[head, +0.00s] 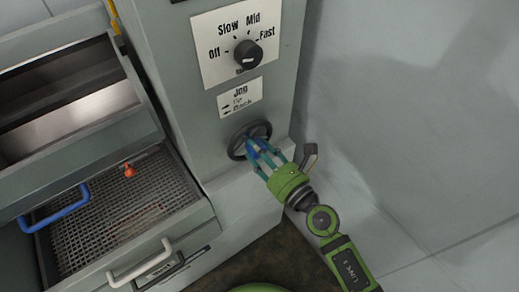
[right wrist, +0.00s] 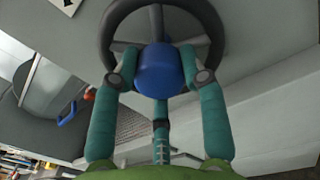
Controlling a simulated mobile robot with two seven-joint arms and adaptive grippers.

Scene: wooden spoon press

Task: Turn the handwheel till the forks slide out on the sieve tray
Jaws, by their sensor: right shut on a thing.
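The dark handwheel (head: 237,144) sits on the grey machine's front, below the Jog label. In the right wrist view the handwheel (right wrist: 112,27) shows its rim, spokes and a blue hub (right wrist: 160,70). My right gripper (head: 258,147), green with teal fingers, is shut on the handwheel's blue hub, with fingers on both sides. The sieve tray (head: 95,232) is a mesh tray at the lower left. An orange-red piece (head: 129,170) stands on its mesh. No forks can be made out on the mesh. My left gripper is not in view.
A speed knob (head: 247,54) marked Off, Slow, Mid, Fast is above the wheel and points near Fast. A blue handle (head: 58,212) lies over the tray's left side. A white drawer handle (head: 140,264) is at the tray's front. The bare wall (head: 410,120) is to the right.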

